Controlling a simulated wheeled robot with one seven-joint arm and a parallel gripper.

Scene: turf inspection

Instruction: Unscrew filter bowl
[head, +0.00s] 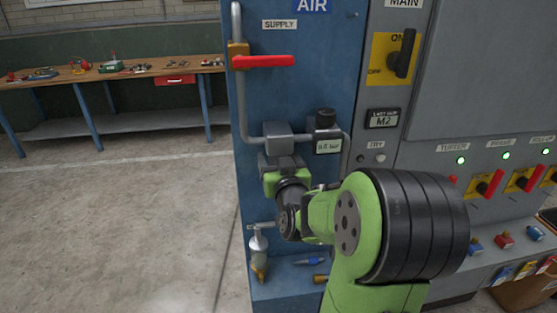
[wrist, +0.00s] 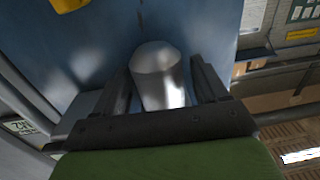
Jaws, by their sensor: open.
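The grey filter head (head: 278,132) sits in the pipe run on the blue air panel. My gripper (head: 281,160) is just below it, and the bowl is hidden by my gripper and arm in the head view. In the wrist view, a smooth silver-grey cylinder, which looks like the filter bowl (wrist: 158,78), stands between the two dark fingers of my gripper (wrist: 161,68). The fingers are open, one on each side of it. Whether either finger touches it I cannot tell.
A red-handled supply valve (head: 264,62) is above. A black-knobbed regulator (head: 325,122) stands right of the filter. A clear cup-like fitting (head: 258,243) hangs lower left above a blue ledge (head: 285,290). A workbench (head: 125,76) stands far left; the floor between is clear.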

